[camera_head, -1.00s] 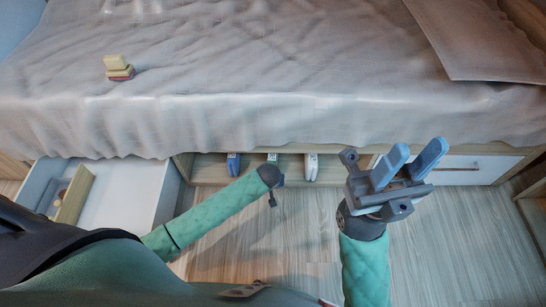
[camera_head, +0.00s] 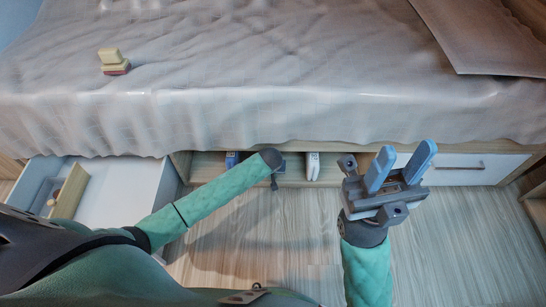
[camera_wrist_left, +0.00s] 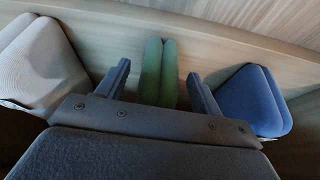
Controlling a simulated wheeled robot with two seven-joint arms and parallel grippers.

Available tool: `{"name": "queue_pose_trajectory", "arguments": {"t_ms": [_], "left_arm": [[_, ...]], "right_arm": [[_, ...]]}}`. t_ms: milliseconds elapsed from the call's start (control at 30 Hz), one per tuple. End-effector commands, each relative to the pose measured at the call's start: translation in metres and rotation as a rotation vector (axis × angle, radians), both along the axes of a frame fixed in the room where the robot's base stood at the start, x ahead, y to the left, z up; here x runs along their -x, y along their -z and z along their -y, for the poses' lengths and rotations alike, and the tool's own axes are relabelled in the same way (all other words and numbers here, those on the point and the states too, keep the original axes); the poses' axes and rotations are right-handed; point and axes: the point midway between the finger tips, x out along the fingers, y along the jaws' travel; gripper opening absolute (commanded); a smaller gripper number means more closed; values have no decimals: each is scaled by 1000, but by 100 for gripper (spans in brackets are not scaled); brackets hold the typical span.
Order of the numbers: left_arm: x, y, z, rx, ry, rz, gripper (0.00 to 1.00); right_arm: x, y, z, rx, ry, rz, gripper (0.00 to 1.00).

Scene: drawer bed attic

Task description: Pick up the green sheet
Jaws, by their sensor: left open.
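The green sheet (camera_wrist_left: 158,72) is a rolled or folded bundle standing in the shelf space under the bed, seen in the left wrist view. It stands between the two spread fingers of my left gripper (camera_wrist_left: 159,74), which is open; I cannot tell whether either finger touches it. In the head view my left arm reaches to the open compartment under the bed, and its end hides the sheet and the fingers. My right gripper (camera_head: 408,150) is open and empty, its blue fingers raised over the floor in front of the bed.
A white bundle (camera_wrist_left: 42,62) and a blue bundle (camera_wrist_left: 248,100) flank the green one. An open white drawer (camera_head: 125,190) is at the left, a closed drawer (camera_head: 463,172) at the right. Stacked blocks (camera_head: 113,62) lie on the bed (camera_head: 250,60). Wood floor (camera_head: 270,230) is clear.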

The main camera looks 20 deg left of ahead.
Motion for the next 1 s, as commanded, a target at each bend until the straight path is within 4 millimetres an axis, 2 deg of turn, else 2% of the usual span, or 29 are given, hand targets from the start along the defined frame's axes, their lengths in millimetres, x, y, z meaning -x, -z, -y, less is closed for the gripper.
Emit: {"name": "queue_pose_trajectory", "arguments": {"t_ms": [267,367,500,600,833,1000], "left_arm": [[-2,5,-1,0,0,0,66],[-2,5,-1,0,0,0,51],[-2,5,-1,0,0,0,23],[-3,4,-1,0,0,1,7],[-3,4,-1,0,0,1,7],[-5,-3,-4,0,-1,1,7]], "right_arm": [[-1,4,-1,12,0,-7,36],[-1,4,-1,12,-1,-6,36],[0,4,-1,12,-1,-5,36],[0,3,-1,11,-1,-5,36],[0,2,-1,8,-1,-4,36],[0,-7,0,0,-3,-1,36]]}}
